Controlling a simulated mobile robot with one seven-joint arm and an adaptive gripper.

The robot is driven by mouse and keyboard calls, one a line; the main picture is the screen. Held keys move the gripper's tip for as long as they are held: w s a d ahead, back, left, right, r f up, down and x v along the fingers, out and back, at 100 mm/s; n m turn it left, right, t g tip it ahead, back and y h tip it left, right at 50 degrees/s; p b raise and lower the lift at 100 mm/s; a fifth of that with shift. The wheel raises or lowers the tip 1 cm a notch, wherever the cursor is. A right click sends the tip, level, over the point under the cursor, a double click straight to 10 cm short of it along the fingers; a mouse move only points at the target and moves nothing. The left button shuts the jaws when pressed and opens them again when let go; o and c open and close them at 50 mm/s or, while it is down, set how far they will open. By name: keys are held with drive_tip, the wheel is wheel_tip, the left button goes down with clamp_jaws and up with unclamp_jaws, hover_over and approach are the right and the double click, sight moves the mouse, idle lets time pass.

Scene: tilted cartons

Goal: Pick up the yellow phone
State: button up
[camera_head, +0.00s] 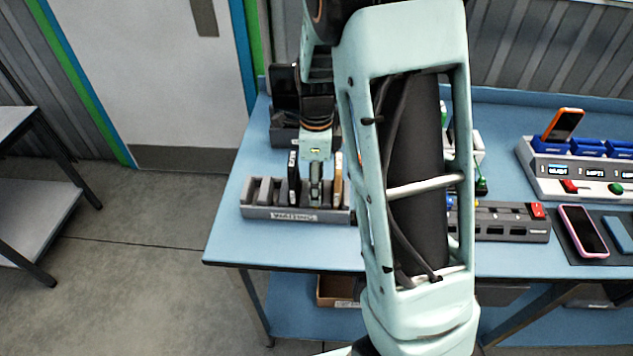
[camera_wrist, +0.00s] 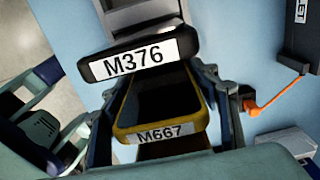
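The yellow phone (camera_wrist: 201,104), labelled M667, stands upright on edge in the wrist view, its dark screen facing a black phone. My gripper (camera_wrist: 163,92) has one finger along each side edge of it. The fingers lie very close to the edges; I cannot tell whether they touch or grip it. In the head view, my gripper (camera_head: 316,190) reaches down into the grey rack marked WAITING (camera_head: 255,213), and the near finger seems to hide the yellow phone. The lower part of the phone is hidden.
The black phone M376 (camera_wrist: 140,57) stands just beside the yellow one, also in the head view (camera_head: 293,180). A tan-edged phone (camera_head: 338,180) stands on the other side. Right of my arm are a grey device (camera_head: 510,222), a pink-edged phone (camera_head: 583,232) and an orange phone (camera_head: 563,124).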

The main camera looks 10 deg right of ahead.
drive_tip(key=c, duration=0.7)
wheel_tip(320, 180, up, 10)
drive_tip(key=shift+r, duration=0.1)
drive_tip(key=shift+r+p, duration=0.6)
drive_tip(key=shift+r, duration=0.15)
idle(0.7)
wheel_tip(320, 180, up, 3)
drive_tip(key=p, duration=0.2)
drive_tip(key=shift+p, duration=0.35)
drive_tip(key=shift+f, duration=0.15)
